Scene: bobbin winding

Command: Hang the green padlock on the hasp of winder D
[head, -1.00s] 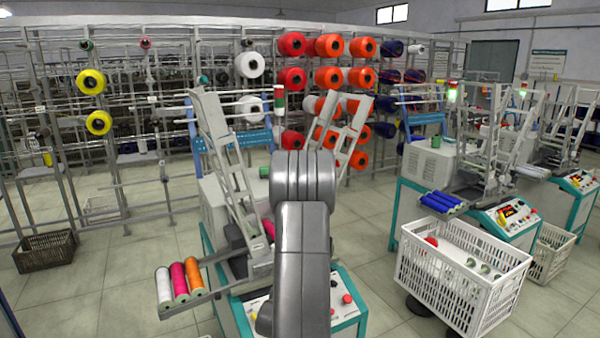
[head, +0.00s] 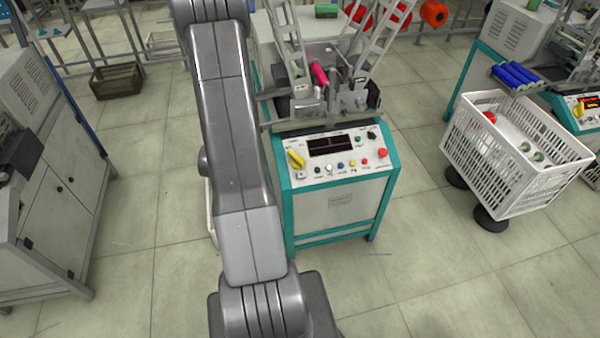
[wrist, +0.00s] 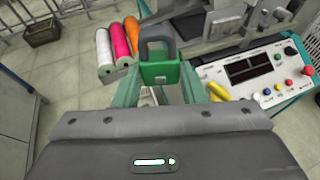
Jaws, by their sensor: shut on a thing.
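A green padlock (wrist: 158,75) with a dark grey shackle (wrist: 157,45) is upright in the wrist view, shackle pointing away from me. My gripper (wrist: 159,82) is shut on its green body. The winder in front (head: 340,210) has a teal frame and a white control panel (head: 330,155). A yellow handle (head: 296,158) is at the panel's left end; it also shows in the wrist view (wrist: 219,90), right of the padlock and apart from it. I cannot make out a hasp or a letter D. In the head view the gripper is hidden behind my arm.
Pink, white and orange bobbins (wrist: 122,45) lie left of the padlock in the wrist view. A white crate (head: 515,150) stands to the right of the winder, and a grey cabinet (head: 60,200) to the left. Floor in front is clear.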

